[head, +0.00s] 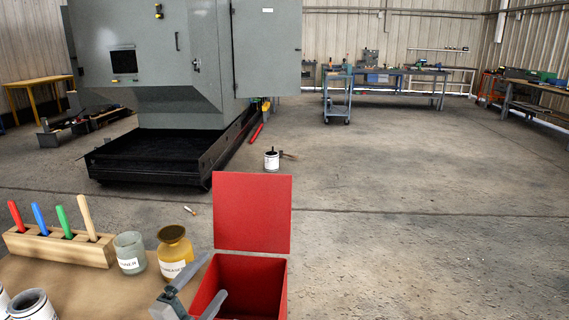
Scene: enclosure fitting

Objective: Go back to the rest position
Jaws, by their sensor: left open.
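My left gripper (214,276) shows at the bottom centre of the head view, with its two grey fingers spread apart and nothing seen between them. It is at the left side of a red box (281,290), one finger overlapping the box's opening in the picture. The box's red lid (252,212) stands upright and open at the back. How high the gripper is above the box I cannot tell. My right gripper is not in view.
A wooden block (60,248) holds several coloured sticks on the table (85,295). A grey-green jar (130,252) and an amber jar (175,252) stand left of the box; white cans (32,305) sit at lower left. A large grey machine (150,60) stands behind; floor at right is clear.

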